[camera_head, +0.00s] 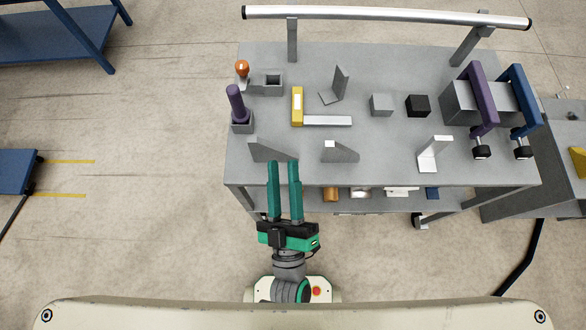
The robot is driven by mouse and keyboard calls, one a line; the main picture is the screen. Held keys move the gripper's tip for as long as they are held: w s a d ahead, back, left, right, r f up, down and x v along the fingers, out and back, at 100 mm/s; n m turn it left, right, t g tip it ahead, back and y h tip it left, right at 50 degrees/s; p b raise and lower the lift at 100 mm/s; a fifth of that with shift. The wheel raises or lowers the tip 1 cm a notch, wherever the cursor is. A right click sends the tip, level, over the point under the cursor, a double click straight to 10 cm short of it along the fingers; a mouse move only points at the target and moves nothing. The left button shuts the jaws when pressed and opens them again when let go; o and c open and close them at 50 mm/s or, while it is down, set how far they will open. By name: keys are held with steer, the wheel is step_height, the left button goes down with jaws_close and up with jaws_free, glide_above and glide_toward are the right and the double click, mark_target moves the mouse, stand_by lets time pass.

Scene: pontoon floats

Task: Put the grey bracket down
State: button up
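Several grey, bracket-like pieces stand on the grey cart top (380,65), and I cannot tell which one the task means. An L-shaped grey bracket (338,88) is at the back middle. A grey angled piece (265,150) is at the front left edge, just beyond my fingertips. Another grey angled piece (342,152) with a pale end is to its right. A paler, shiny bracket (434,155) is at the front right. My gripper (283,163) has two green fingers parallel with a gap between them. I see nothing held in it.
A yellow-and-silver square (298,105), a purple-handled tool (236,103), an orange knob (242,68), a light grey block (381,104) and a black block (417,105) stand on the top. Purple (483,97) and blue (525,97) clamps are at right. A rail (385,14) runs behind.

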steer(key=s+d+f+m+g+h, duration=0.1)
steer(key=s+d+f+m+g, duration=0.1)
steer(key=s+f+m+g, duration=0.5)
steer(key=s+f+m, duration=0.1)
steer(key=s+f, duration=0.2)
steer(key=f, duration=0.4)
steer(key=shift+s+g+h, duration=0.3)
steer(key=shift+s, duration=0.05)
steer(key=shift+w, duration=0.1)
